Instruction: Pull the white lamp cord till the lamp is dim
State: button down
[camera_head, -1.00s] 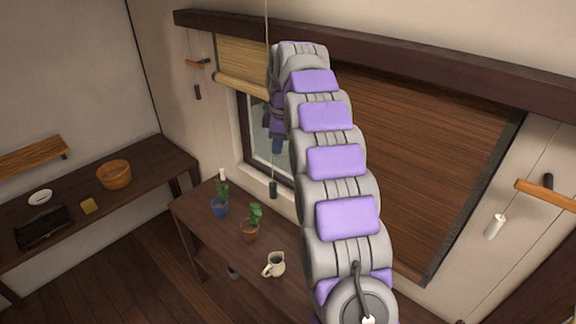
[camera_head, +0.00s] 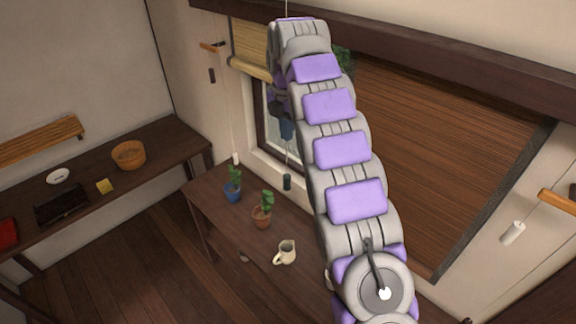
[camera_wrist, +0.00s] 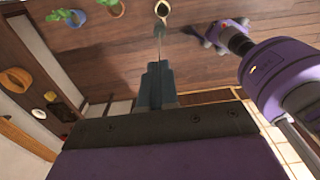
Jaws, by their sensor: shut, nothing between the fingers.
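My gripper (camera_head: 286,130) is shut and empty in front of the window, at the far end of my raised arm. Its dark blue-grey fingers fill the middle of the wrist view (camera_wrist: 158,82). A white pull (camera_head: 236,158) hangs on a thin pale cord at the left of the window, apart from my gripper. Another white pull (camera_head: 512,233) hangs at the right wall, also apart from it. A dark pull (camera_head: 287,182) hangs on a thin cord just below my gripper; I cannot tell if they touch. No lamp shows, so I cannot tell which white pull is its cord.
A dark table under the window carries a blue pot (camera_head: 233,192), a brown pot (camera_head: 262,217) and a cream jug (camera_head: 285,252). Wooden brackets (camera_head: 556,200) stick out from the wall. A side table at the left holds a wooden bowl (camera_head: 128,154).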

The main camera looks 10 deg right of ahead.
jog(key=b, duration=0.4)
send_over(287, 177)
notch_tip(287, 177, down, 6)
jog(key=shift+w+f+p, duration=0.2)
jog(key=shift+f+p, duration=0.25)
jog(key=shift+f, duration=3.55)
notch_tip(287, 177, down, 4)
jog(key=shift+f+b, duration=0.1)
jog(key=shift+b, duration=0.7)
jog(key=shift+s, duration=0.1)
